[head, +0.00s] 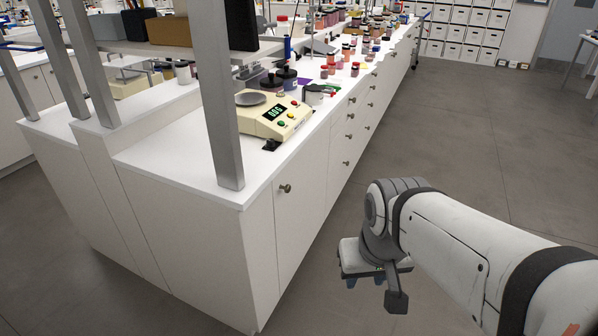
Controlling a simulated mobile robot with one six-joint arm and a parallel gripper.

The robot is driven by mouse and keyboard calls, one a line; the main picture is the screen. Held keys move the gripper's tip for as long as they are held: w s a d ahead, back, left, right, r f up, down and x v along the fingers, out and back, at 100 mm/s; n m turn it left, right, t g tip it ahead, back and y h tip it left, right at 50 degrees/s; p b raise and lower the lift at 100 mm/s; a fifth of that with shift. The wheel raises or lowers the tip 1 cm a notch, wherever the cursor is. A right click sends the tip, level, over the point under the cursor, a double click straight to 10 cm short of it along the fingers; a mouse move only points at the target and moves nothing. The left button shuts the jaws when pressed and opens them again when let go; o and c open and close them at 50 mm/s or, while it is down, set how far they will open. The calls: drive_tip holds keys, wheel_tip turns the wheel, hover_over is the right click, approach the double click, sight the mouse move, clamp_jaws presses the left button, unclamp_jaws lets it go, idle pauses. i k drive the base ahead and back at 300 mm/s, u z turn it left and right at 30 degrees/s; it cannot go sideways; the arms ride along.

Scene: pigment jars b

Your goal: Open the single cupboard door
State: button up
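The white cupboard door (300,215) is in the long side of the bench, near its near corner. It looks closed, flush with the panels beside it. A small round metal knob (285,188) sits near its upper left edge. My gripper (365,281) is over the floor to the right of the door and lower in the picture than the knob, apart from both.
The white bench (180,145) carries a scale (273,116), several jars and grey metal shelf posts. Several drawers with knobs (349,117) continue along its side, right of the door. The grey floor (470,160) beside the bench is clear.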

sight(299, 191)
drive_tip(key=u, duration=0.05)
drive_tip(key=i, duration=1)
drive_tip(key=k, duration=1.15)
drive_tip(key=z, duration=0.75)
drive_tip(key=i, duration=1.3)
drive_tip(key=u, duration=0.45)
